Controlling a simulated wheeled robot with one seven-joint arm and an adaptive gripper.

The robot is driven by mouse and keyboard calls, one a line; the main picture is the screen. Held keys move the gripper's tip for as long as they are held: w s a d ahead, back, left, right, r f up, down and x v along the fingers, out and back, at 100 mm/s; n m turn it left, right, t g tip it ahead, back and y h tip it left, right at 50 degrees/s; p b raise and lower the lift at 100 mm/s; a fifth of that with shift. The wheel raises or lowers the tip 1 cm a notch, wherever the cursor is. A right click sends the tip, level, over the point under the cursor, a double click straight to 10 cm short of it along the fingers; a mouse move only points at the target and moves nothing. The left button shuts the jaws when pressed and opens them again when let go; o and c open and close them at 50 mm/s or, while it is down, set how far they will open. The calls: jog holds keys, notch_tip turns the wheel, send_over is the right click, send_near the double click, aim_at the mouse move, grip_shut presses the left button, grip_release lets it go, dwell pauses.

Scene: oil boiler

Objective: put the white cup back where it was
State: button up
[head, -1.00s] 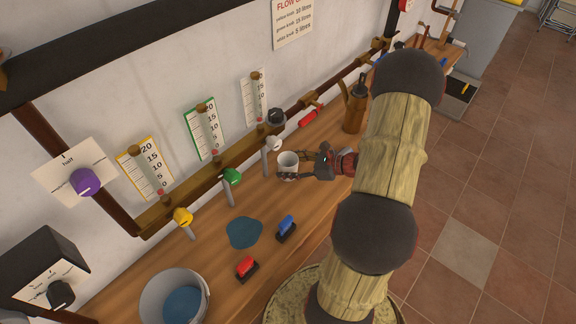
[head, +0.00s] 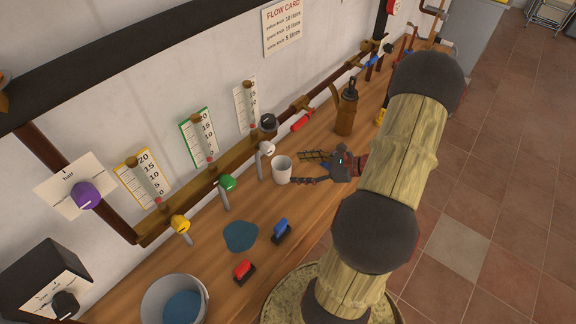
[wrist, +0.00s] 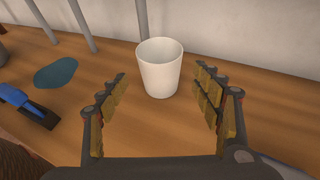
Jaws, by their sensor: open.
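The white cup (head: 282,170) stands upright on the wooden bench, beside the white knob (head: 267,148) and its spout. In the wrist view the white cup (wrist: 160,68) is just beyond my fingertips, centred between them. My gripper (head: 304,168) is open, its two fingers spread to the right of the cup in the head view. In the wrist view my gripper (wrist: 160,82) shows a clear gap on both sides of the cup. It holds nothing.
A blue puddle (head: 240,236), a blue-handled brush (head: 282,231) and a red-handled brush (head: 243,271) lie on the bench (head: 262,207). A bucket (head: 204,304) stands at the near left. A brown can (head: 346,114) stands farther back. The wall with gauges borders the bench.

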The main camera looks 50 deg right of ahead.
jog(key=p+v, duration=0.1)
jog(key=v, duration=0.3)
jog(key=shift+s+d, duration=0.1)
dwell(0.5)
jog(key=shift+s+f, duration=0.1)
jog(key=s+a+f+n, duration=0.1)
jog(key=s+a+f+n+g, duration=0.1)
jog(key=shift+s+a+f+g+y, duration=0.2)
jog(key=shift+a+g+y, duration=0.1)
jog(key=shift+a+y, duration=0.1)
jog(key=s+a+n+g, duration=0.2)
jog(key=s, duration=0.1)
jog(key=shift+s+a+r+n+y, duration=0.1)
jog(key=shift+a+r+n+y, duration=0.05)
jog(key=shift+a+n+y, duration=0.2)
jog(key=w+a+r+n+g+h, duration=0.1)
jog(key=a+r+n+h, duration=0.6)
jog(key=a+r+n, duration=1.9)
jog(key=shift+a+r+g, duration=0.2)
jog(key=shift+r+g, duration=0.4)
jog(key=shift+g, duration=0.3)
